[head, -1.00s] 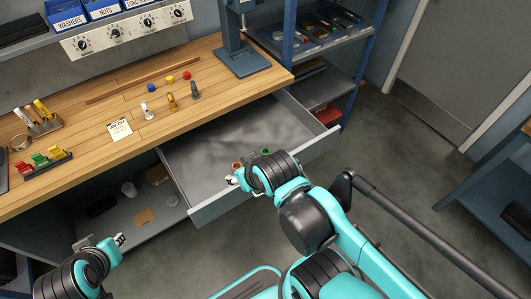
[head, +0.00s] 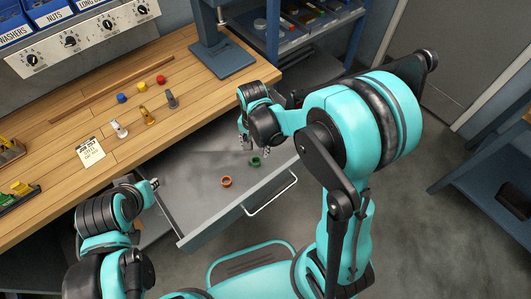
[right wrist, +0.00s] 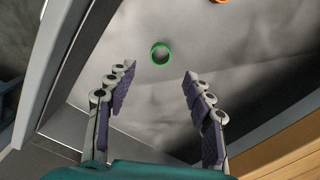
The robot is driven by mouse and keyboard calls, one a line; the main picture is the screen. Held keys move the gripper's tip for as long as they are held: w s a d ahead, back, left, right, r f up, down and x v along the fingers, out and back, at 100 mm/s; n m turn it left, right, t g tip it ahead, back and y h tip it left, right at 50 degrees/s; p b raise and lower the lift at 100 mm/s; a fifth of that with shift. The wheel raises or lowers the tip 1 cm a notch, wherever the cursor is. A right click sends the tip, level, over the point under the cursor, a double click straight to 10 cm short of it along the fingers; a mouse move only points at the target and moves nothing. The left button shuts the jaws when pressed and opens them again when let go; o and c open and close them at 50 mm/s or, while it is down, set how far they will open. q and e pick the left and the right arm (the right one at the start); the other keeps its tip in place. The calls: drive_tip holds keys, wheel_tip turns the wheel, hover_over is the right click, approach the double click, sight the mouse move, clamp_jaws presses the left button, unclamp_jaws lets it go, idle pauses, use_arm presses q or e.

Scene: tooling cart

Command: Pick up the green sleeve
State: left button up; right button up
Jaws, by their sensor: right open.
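The green sleeve (head: 255,161), a short open ring, stands on the floor of the open grey drawer (head: 205,208). My right gripper (head: 254,149) is over the drawer, close to the sleeve on its far side in the head view. In the right wrist view the green sleeve (right wrist: 152,57) shows just beyond the gap between the spread fingertips (right wrist: 158,72). The right gripper is open and empty, and the sleeve is not between its fingers. My left gripper (head: 154,184) is by the drawer's left side; its fingers are too small to read.
An orange sleeve (head: 225,182) stands in the drawer, to the left of the green one; its edge shows in the right wrist view (right wrist: 221,1). The drawer walls surround both. The wooden bench (head: 60,126) holds colored pieces and a note card (head: 90,151).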

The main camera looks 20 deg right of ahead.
sight(256, 159)
wheel_tip(256, 159, down, 3)
drive_tip(key=shift+r+b, duration=0.1)
drive_tip(key=shift+b, duration=0.5)
wheel_tip(256, 159, down, 5)
drive_tip(key=b, duration=0.3)
drive_tip(key=shift+w, duration=0.1)
drive_tip(key=shift+c, duration=0.2)
drive_tip(key=c, duration=0.8)
